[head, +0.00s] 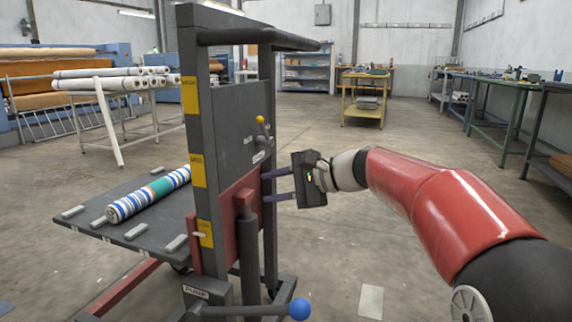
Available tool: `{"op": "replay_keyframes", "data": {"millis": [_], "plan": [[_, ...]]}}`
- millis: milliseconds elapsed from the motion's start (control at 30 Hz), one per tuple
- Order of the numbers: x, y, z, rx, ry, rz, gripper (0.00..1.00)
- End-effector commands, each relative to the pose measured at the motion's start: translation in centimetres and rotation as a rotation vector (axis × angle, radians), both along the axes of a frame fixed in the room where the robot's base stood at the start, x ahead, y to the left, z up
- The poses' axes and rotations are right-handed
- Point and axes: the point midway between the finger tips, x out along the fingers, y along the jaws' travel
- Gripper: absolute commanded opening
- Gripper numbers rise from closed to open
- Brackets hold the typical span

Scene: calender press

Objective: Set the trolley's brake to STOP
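The trolley (196,130) is a dark grey upright lift frame with a handle bar on top and a low platform. A lever with a yellow knob (260,119) stands on its back panel, with small pale labels beside it that are too small to read. A second lever with a blue knob (299,309) sits low at the front, by a plate reading PUMP. I cannot tell for sure which part is the brake or how it is set. My gripper (268,187) is just right of the frame, below the yellow knob. Its two fingers are apart and point left; their tips are close to the right post, contact unclear.
A striped roll (148,194) lies on the trolley's platform (90,205). A white rack with rolls (105,85) stands at the left. A yellow table (363,95) is at the back and green workbenches (500,90) line the right. The floor between is mostly open.

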Motion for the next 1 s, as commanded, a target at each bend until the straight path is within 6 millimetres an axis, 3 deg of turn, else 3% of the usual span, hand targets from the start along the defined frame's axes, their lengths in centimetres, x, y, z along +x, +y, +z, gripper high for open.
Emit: {"op": "replay_keyframes", "data": {"millis": [33,167,300,500,800,833,1000], "plan": [[-2.8,-0.2,-1.1,-0.121,-0.037,0.012,0.33],[-9.3,-2.4,-4.9,-0.438,-0.129,0.058,0.33],[-16.2,-6.3,-8.7,-0.757,-0.23,0.128,0.33],[-23.4,-11.8,-13.1,-1.096,-0.34,0.243,0.33],[-30.2,-17.5,-17.9,-1.424,-0.461,0.406,0.33],[-29.9,-17.5,-16.1,-1.422,-0.458,0.405,0.33],[-29.8,-17.4,-12.2,-1.416,-0.454,0.404,0.33]]}}
